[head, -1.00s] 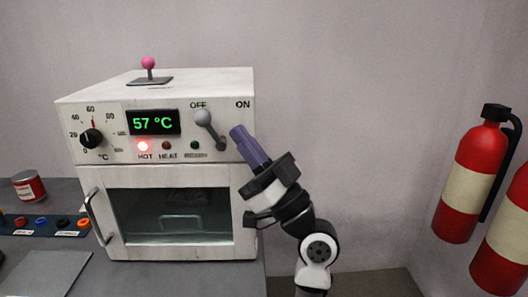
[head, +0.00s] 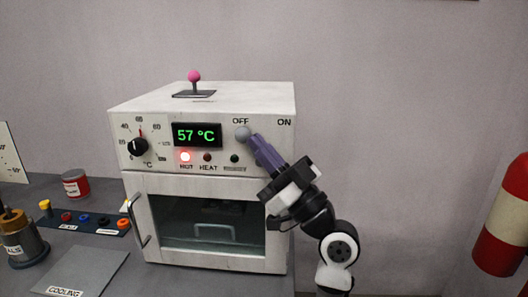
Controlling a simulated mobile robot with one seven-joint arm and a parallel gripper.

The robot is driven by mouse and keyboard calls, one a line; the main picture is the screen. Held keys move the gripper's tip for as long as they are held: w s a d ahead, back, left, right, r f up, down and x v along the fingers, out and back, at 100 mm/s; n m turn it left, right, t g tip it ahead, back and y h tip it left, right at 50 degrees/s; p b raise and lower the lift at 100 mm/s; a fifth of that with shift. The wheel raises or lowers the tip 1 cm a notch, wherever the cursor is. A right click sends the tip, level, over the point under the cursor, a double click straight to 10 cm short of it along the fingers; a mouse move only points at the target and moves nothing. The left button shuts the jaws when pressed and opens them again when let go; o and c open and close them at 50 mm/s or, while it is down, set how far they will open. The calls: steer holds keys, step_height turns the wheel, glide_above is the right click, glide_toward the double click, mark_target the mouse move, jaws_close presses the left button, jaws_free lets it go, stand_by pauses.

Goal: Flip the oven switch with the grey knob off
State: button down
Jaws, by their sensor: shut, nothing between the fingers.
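The white oven (head: 205,105) stands on the grey bench. Its switch has a grey knob (head: 243,133), which sits just below the OFF label on the front panel. My gripper (head: 256,144) is shut and empty, with its purple fingers pointing up and left. Their tips are right beside the knob, on its lower right; I cannot tell whether they touch it. The fingers hide the lower part of the switch lever. The display reads 57 °C, and the HOT lamp (head: 185,157) glows red.
A pink-knobbed lever (head: 194,77) stands on top of the oven. A black dial (head: 138,147) is on the panel's left. A can (head: 76,184), coloured plugs and a brass-topped pot (head: 18,240) are at left. A red fire extinguisher (head: 502,245) is at far right.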

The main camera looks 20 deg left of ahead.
steer(key=shift+a+n+g+h+b, duration=0.3)
steer(key=shift+n+g+h+b, duration=0.4)
steer(key=shift+b, duration=0.55)
steer(key=shift+s, duration=0.1)
